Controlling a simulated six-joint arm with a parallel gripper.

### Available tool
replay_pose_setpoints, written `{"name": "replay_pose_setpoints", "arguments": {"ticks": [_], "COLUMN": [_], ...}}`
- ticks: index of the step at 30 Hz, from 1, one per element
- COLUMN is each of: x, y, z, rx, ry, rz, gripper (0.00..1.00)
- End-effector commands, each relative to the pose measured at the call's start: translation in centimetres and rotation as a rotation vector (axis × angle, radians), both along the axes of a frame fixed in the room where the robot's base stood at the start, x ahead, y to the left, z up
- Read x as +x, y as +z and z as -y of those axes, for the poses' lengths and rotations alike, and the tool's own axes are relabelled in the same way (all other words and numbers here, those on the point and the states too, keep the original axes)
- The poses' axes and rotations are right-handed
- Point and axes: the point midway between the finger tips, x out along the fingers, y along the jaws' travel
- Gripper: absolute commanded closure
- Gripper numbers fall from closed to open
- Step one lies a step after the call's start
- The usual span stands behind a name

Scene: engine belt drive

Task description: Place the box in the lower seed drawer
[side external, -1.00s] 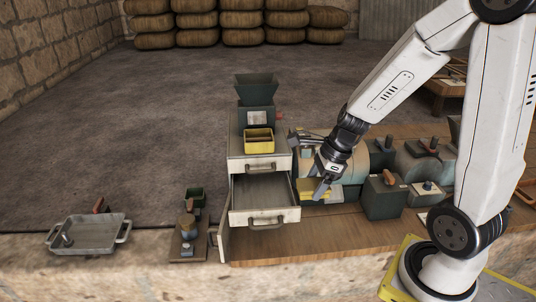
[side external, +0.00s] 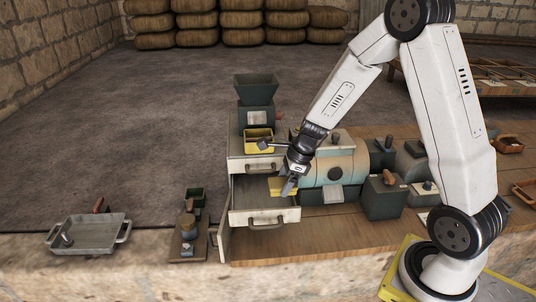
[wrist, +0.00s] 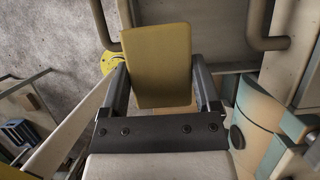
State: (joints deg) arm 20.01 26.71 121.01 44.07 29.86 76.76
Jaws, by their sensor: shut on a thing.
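My gripper (side external: 288,186) is shut on a yellow box (wrist: 157,66), which sits between its two fingers in the wrist view. In the side view the box (side external: 277,187) shows partly behind the fingers, over the right part of the open lower drawer (side external: 249,213). The drawer is pulled out of the grey-white cabinet and its visible floor is bare. I cannot tell how high above the drawer floor the box is. The upper drawer (side external: 259,166) is closed.
An open yellow bin (side external: 258,142) and a green hopper (side external: 256,88) stand on the cabinet top. A cream and green drum machine (side external: 335,172) is close on the right. A grey tray (side external: 88,235) lies far left.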

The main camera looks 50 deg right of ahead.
Motion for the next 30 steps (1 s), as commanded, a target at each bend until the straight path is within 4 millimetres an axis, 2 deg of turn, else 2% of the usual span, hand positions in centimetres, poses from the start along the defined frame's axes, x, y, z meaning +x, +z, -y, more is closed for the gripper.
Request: {"name": "replay_pose_setpoints", "arguments": {"ticks": [6,12,23,30], "x": [1.8,2.8,3.2,3.5], "y": [-2.2,-3.4,-3.9,-5.9], "z": [0.2,0.4,0.5,0.5], "rx": [0.001,0.0,0.0,0.001], "ry": [0.0,0.001,0.0,0.0], "rz": [-0.001,0.0,0.0,-0.002], "gripper": [0.8,0.8,0.8,0.8]}}
